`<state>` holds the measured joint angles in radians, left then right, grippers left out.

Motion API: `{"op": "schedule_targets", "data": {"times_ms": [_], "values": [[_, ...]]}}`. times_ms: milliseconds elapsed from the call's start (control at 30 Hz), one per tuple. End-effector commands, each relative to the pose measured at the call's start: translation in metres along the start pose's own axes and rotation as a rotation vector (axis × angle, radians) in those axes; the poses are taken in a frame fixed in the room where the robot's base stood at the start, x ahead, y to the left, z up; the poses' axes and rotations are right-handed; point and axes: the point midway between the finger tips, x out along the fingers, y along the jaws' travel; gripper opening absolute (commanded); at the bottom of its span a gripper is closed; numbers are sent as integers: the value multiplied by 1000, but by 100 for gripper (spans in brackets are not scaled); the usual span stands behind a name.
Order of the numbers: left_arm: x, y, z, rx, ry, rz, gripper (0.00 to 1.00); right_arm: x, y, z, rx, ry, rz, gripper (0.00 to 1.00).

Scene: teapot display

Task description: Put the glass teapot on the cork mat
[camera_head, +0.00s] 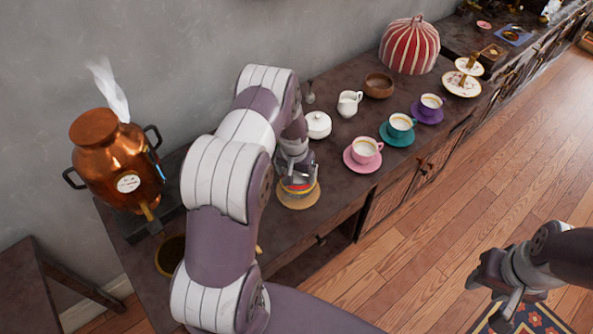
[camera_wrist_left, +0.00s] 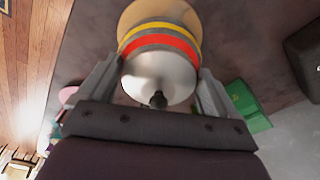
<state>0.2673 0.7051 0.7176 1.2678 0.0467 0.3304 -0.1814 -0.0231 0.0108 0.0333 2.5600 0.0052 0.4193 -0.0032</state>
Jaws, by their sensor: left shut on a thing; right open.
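The glass teapot (camera_head: 298,187) is mostly hidden by my left arm in the head view. In the left wrist view the teapot (camera_wrist_left: 160,75) shows a pale domed lid with a black knob and yellow and red bands. My left gripper (camera_wrist_left: 157,82) is shut on it, one finger on each side. The round tan cork mat (camera_head: 299,203) lies directly under the teapot; it also shows in the left wrist view (camera_wrist_left: 150,13). I cannot tell whether the teapot's base touches it. My right gripper (camera_head: 497,288) is open and empty, away from the counter over the floor.
Pink (camera_head: 363,155), teal (camera_head: 398,131) and purple (camera_head: 428,108) cups on saucers stand along the counter's front edge. A white lidded pot (camera_head: 318,124) and a creamer (camera_head: 349,103) stand behind. A copper urn (camera_head: 108,160) is at left. A green box (camera_wrist_left: 246,106) is beside the gripper.

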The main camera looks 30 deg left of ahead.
Motion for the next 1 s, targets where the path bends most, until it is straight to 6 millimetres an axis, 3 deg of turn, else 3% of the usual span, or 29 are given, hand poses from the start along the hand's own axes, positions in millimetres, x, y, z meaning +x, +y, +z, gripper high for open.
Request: {"op": "schedule_targets", "data": {"times_ms": [167,200,567,1000], "values": [[3,0,0,0,1,0,7,4,0,0,0,0,0,42],[3,0,1,0,-1,0,99,3,0,0,0,0,0,42],[-5,0,0,0,1,0,100,2,0,0,0,0,0,42],[-103,0,0,1,3,-1,100,19,0,2,0,0,0,42]]}}
